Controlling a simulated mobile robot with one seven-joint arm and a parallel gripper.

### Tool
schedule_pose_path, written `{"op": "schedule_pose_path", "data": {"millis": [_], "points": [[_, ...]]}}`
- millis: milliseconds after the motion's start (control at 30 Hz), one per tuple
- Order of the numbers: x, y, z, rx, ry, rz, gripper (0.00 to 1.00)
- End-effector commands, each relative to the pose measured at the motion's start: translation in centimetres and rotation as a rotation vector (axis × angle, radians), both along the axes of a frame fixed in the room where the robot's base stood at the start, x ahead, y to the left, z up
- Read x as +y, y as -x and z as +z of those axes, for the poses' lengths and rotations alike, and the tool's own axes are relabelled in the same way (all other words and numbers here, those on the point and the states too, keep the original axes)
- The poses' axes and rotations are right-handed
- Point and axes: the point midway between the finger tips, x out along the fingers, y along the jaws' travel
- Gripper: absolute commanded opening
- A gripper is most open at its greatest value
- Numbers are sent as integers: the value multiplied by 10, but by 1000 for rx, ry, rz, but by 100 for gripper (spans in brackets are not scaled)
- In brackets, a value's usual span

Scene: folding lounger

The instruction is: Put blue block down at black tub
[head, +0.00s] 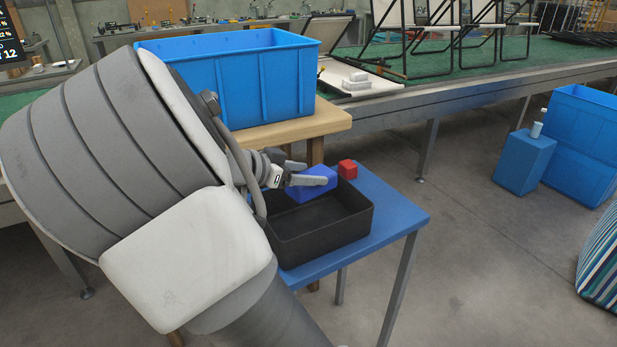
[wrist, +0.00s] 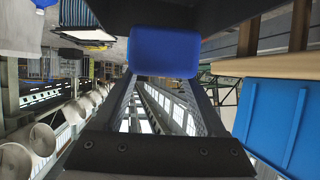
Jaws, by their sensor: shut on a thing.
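The blue block (head: 314,184) is between the fingers of my gripper (head: 308,181) in the head view. The gripper is shut on it. The block also shows at the top middle of the wrist view (wrist: 165,52), between the two fingers (wrist: 163,75). The black tub (head: 335,222) stands on a small blue table (head: 395,215). The block is over the back left part of the tub, around the height of its rim. I cannot tell whether it touches the tub. My arm covers the tub's left end.
A red block (head: 347,169) sits on the blue table just behind the tub. A large blue crate (head: 262,80) stands on a wooden table (head: 310,126) behind. The blue table's right end is clear. More blue boxes (head: 524,162) stand on the floor at right.

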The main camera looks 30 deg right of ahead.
Motion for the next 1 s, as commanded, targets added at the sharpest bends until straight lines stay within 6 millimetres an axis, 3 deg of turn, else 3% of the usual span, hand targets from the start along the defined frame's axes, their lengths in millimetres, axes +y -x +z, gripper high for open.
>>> {"op": "schedule_pose_path", "data": {"millis": [400,1000], "points": [[0,0,2,-4,14,3,20],[0,0,-66,-3,14,1,20]]}}
